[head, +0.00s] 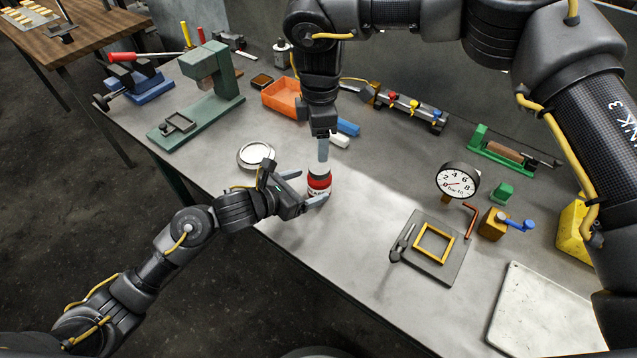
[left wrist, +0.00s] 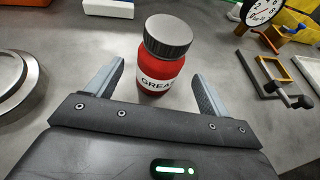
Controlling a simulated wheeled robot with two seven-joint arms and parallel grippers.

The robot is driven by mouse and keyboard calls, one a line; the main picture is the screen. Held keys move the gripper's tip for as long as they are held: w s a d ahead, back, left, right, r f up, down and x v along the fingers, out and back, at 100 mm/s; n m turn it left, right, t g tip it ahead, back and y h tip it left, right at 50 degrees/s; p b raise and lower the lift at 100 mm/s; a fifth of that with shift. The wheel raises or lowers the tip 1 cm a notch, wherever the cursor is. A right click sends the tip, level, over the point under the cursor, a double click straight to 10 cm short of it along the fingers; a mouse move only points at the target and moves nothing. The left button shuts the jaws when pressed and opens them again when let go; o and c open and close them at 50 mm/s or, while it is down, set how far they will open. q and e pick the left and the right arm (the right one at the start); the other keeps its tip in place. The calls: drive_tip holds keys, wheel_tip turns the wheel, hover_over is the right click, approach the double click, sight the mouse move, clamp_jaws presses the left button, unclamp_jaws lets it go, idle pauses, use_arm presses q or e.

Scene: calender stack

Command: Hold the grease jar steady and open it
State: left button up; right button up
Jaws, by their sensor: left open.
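The grease jar (head: 319,184) stands upright on the bench, red with a pale label. The left wrist view shows the jar (left wrist: 162,78) with its dark ribbed lid (left wrist: 168,36) on. My left gripper (head: 305,189) is open, low at the jar. In the left wrist view its fingers (left wrist: 158,88) stand on either side of the jar, with a gap to each. My right gripper (head: 322,150) points down above or behind the jar in the head view, its finger overlapping the lid area. No right finger touches the lid in the left wrist view.
A round metal dish (head: 256,155) lies left of the jar. An orange bin (head: 283,96) and blue and white blocks stand behind. A pressure gauge (head: 457,181) and a plate with a yellow frame (head: 434,243) are to the right.

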sight(320, 167)
use_arm(q)
drive_tip(key=x, duration=0.4)
drive_tip(key=shift+w+d+f, duration=0.15)
drive_tip(key=shift+w+f, duration=0.05)
drive_tip(key=shift+w, duration=0.05)
use_arm(e)
drive_tip(key=shift+w+f, duration=0.15)
drive_tip(key=shift+w, duration=0.05)
use_arm(q)
drive_tip(key=shift+x, duration=0.95)
use_arm(e)
drive_tip(key=shift+s, duration=0.1)
use_arm(q)
drive_tip(key=c, duration=1.3)
clamp_jaws()
use_arm(e)
drive_tip(key=shift+c, duration=1)
drive_tip(key=m, duration=0.4)
drive_tip(key=shift+r, duration=0.3)
drive_tip(key=m, duration=0.5)
drive_tip(key=shift+f, duration=4)
